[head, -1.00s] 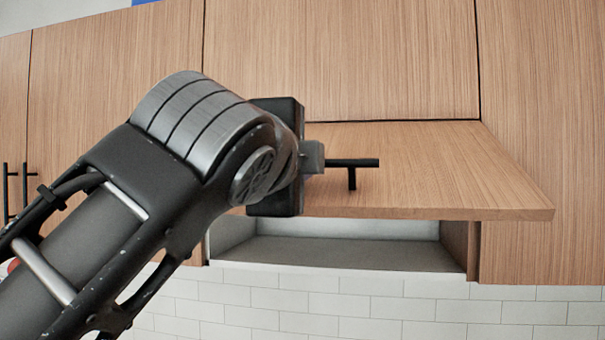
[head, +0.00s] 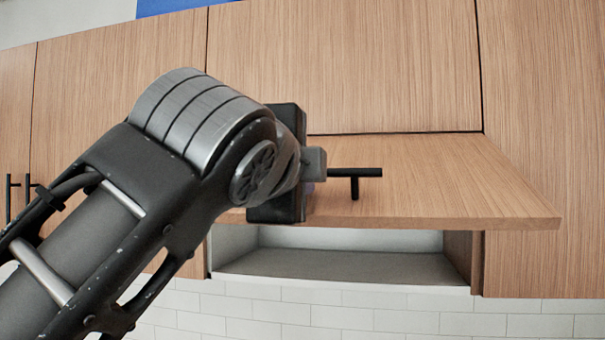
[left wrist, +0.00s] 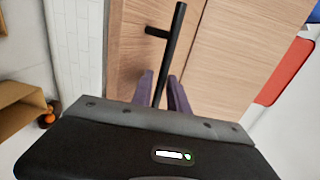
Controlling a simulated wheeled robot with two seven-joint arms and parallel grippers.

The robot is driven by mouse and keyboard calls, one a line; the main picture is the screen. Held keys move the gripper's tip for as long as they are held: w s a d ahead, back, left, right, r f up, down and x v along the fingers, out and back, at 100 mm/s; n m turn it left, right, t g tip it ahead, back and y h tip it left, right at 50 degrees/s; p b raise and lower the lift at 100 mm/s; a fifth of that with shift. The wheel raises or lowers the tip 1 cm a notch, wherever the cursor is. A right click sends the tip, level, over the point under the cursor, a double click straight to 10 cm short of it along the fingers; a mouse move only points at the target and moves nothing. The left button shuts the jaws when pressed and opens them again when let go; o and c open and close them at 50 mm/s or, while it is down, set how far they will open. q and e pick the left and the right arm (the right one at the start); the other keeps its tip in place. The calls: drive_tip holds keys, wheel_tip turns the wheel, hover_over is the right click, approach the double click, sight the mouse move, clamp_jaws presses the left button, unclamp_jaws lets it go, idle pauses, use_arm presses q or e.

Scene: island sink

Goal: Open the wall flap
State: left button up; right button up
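The wall flap (head: 430,185) is a wood-grain panel hinged along its top edge. It stands swung up and out, close to level, with the cabinet opening (head: 340,265) showing below it. Its black bar handle (head: 360,172) sticks out from the panel. My left gripper (head: 314,164) is at the handle's left end, and my arm hides part of the flap. In the left wrist view the handle (left wrist: 174,45) runs between the two purple fingers (left wrist: 162,92), which sit close on both sides of it. My right gripper is not in view.
Closed wood cabinet doors (head: 345,65) are above the flap, with more at both sides. Two black door handles (head: 18,195) show at the far left. White wall tiles (head: 400,318) lie below. The space right of my left gripper is clear.

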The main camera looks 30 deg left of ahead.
use_arm(q)
drive_tip(key=v, duration=0.7)
drive_tip(key=shift+b, duration=0.45)
drive_tip(key=shift+s, duration=0.15)
